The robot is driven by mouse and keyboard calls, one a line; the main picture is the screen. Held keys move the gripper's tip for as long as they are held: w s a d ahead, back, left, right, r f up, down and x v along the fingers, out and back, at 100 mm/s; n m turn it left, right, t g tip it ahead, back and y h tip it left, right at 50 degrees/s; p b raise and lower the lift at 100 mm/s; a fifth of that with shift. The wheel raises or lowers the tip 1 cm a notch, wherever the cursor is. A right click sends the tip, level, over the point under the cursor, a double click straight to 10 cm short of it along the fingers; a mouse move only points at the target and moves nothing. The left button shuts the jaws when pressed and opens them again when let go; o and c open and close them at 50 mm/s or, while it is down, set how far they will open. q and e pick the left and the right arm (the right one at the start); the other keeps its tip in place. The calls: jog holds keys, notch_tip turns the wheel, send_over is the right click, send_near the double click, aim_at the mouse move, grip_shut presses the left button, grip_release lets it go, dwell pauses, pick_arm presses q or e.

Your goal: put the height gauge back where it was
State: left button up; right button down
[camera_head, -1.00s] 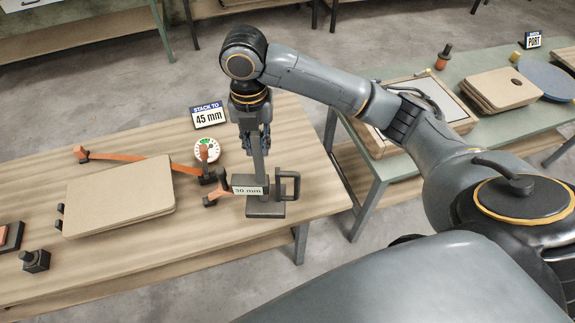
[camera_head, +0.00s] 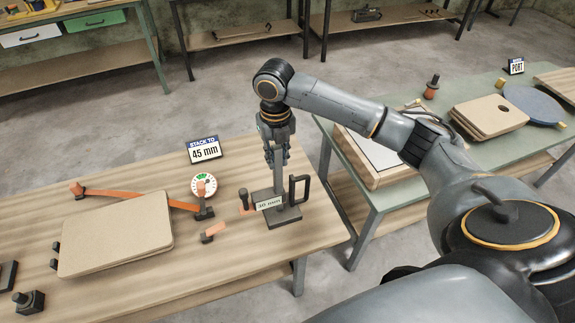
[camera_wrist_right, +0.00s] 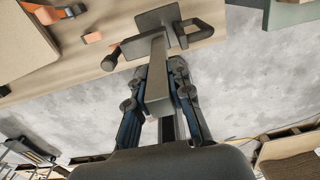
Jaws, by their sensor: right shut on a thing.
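The height gauge (camera_head: 285,217) has a dark square base, an upright grey post, a black loop handle and a "30 mm" label. It stands upright at the right end of the wooden table (camera_head: 130,283). My right gripper (camera_head: 277,163) points down from above and is shut on the upper part of the gauge's post. In the right wrist view, the gripper (camera_wrist_right: 160,95) has a blue-lined finger on each side of the post (camera_wrist_right: 158,75). Whether the base touches the table or hangs just above it, I cannot tell. My left gripper is not in view.
A green table (camera_head: 365,207) with more boards (camera_head: 490,117) is at right.

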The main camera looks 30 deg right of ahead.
jog(key=w+d+f+p, duration=0.1)
jog(key=d+f+p, duration=0.1)
jog(key=f, duration=0.6)
jog(key=shift+d, duration=0.85)
jog(key=shift+w+f, duration=0.1)
jog(key=shift+f, duration=0.05)
jog(key=c, duration=1.2)
grip_release()
notch_tip(320, 180, up, 12)
jog(key=b, duration=0.2)
